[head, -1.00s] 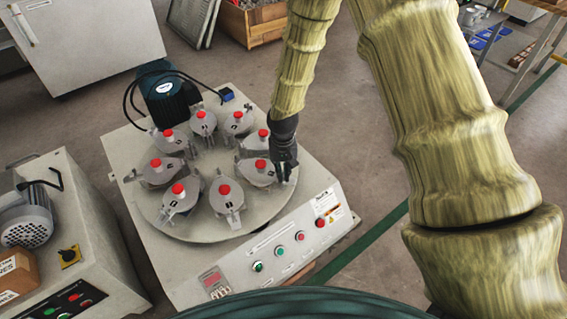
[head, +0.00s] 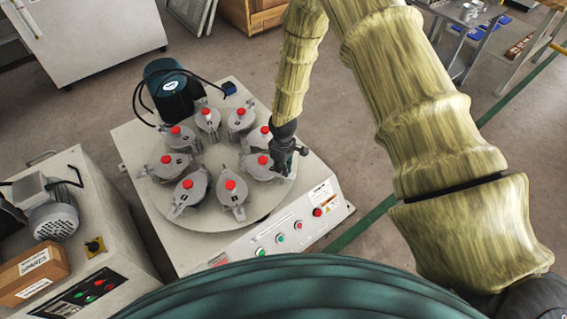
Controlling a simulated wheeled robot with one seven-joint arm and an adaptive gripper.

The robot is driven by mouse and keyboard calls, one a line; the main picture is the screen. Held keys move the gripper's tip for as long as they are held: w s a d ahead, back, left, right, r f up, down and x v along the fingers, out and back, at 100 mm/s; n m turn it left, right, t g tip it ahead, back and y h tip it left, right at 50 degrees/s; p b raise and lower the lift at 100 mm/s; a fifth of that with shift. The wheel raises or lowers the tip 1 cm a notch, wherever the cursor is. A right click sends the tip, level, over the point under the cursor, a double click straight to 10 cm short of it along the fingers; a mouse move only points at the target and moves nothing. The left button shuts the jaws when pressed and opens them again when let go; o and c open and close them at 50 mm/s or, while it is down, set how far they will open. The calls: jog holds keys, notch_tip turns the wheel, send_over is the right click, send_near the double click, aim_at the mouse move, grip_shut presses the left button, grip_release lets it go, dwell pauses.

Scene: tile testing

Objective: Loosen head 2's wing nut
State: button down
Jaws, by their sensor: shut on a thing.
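The round turntable (head: 208,222) of the tile testing machine carries a ring of several grey heads with red knobs. My gripper (head: 284,170) is at the right side of the ring, low beside the head (head: 262,171) there. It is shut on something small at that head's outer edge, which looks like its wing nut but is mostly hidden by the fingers. The number on this head cannot be read. Another head (head: 232,195) stands at the front of the ring, with its clamp parts in plain view.
The machine's front panel (head: 290,235) has several buttons. A blue motor (head: 170,88) with black cables stands at the back left of the machine. Floor is free at the right.

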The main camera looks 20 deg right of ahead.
jog(key=shift+n+p, duration=0.55)
jog(key=shift+n, duration=0.45)
jog(key=shift+d, duration=0.1)
jog(key=c, duration=1.6)
grip_release()
jog(key=shift+r, duration=0.1)
notch_tip(320, 180, up, 12)
